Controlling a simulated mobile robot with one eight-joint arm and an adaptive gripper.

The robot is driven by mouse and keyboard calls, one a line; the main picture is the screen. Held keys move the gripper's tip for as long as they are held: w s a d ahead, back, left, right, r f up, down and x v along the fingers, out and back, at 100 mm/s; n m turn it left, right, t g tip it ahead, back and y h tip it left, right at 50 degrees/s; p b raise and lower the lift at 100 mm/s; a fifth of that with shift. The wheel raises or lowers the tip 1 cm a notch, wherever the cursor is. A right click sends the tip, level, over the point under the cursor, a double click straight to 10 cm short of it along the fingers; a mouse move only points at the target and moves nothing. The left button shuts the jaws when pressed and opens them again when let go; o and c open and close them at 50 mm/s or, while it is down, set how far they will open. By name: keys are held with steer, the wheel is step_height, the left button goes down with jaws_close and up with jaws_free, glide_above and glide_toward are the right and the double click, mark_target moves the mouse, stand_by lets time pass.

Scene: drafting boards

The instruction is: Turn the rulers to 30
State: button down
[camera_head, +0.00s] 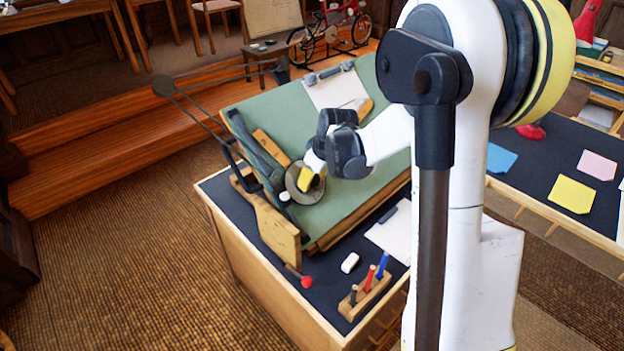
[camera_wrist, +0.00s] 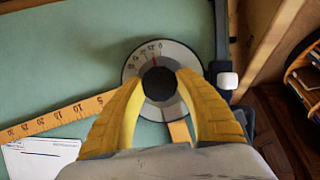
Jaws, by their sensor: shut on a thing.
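The drafting head is a round grey dial (camera_wrist: 189,59) with a printed scale, a red mark near its top and a dark round knob (camera_wrist: 158,84) at its centre. My gripper (camera_wrist: 159,93) is shut on the knob, with a yellow finger on each side. In the head view the dial (camera_head: 293,190) sits at the lower left of the tilted green board (camera_head: 290,110), with my gripper (camera_head: 308,178) on it. The wooden rulers (camera_wrist: 58,117) reach out from the dial; one runs to the lower left in the wrist view. The scale figures are too small to read surely.
A white card (camera_wrist: 38,158) lies on the board below the ruler. In the head view an eraser (camera_head: 349,262) and a wooden pen holder (camera_head: 366,294) stand on the dark desk top. A red-ended lever (camera_head: 306,281) is at the desk's left.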

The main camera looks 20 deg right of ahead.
steer(key=shift+n+h, duration=0.4)
steer(key=shift+n, duration=0.6)
steer(key=c, duration=0.8)
jaws_free()
steer(key=v, duration=1.2)
steer(key=shift+s, duration=0.25)
steer(key=shift+a+f, duration=0.1)
